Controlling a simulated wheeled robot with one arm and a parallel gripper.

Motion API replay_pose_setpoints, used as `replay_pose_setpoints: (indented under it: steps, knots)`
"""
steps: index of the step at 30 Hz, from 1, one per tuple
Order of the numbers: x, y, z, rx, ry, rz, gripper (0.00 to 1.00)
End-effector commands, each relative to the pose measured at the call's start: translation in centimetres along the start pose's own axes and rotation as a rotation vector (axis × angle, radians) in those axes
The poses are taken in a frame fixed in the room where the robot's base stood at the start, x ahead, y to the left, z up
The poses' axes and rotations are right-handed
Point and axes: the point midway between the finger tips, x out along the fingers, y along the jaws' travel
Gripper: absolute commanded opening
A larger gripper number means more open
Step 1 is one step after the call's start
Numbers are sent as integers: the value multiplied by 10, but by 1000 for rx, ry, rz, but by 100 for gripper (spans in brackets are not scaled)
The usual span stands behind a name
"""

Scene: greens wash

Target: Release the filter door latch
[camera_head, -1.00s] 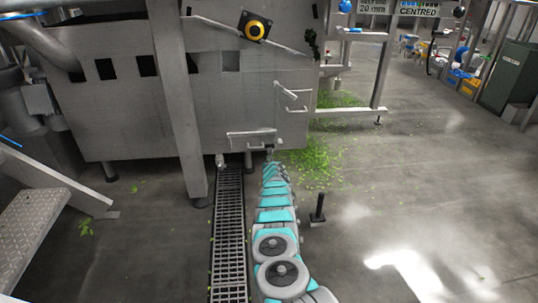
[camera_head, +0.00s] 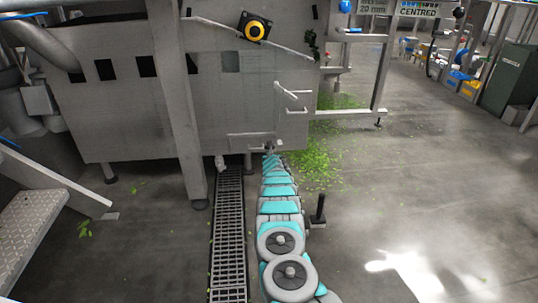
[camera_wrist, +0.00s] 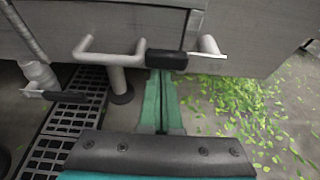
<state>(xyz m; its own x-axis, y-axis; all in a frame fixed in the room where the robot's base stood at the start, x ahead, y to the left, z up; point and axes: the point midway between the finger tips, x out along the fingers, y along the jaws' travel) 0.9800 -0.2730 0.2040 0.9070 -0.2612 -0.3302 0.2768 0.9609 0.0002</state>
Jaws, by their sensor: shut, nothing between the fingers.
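My gripper (camera_wrist: 165,60) is shut and empty, its dark fingertips pressed together at the end of two green fingers. In the head view my gripper (camera_head: 268,150) is at the lower front edge of the steel machine. A bent metal handle (camera_wrist: 108,46) lies just left of the fingertips, and a short bar end (camera_wrist: 210,46) lies just right. I cannot tell whether the fingertips touch either. In the head view a low panel (camera_head: 248,141) is just left of the fingertips. A pale lever handle (camera_head: 289,92) is higher on the right. No part is clearly marked as the latch.
A floor drain grate (camera_head: 228,235) runs left of my arm. A steel post (camera_head: 180,100) stands left of it. A short black post (camera_head: 319,210) stands right of my arm. Green leaf scraps (camera_head: 318,165) litter the floor. The right floor is mostly clear.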

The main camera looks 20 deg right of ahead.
Motion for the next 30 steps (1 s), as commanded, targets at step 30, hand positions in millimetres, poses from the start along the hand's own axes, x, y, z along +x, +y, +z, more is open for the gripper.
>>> replay_pose_setpoints:
  steps: [30]
  knots:
    - [-1, 1, 5, 185, 0, 64, 0]
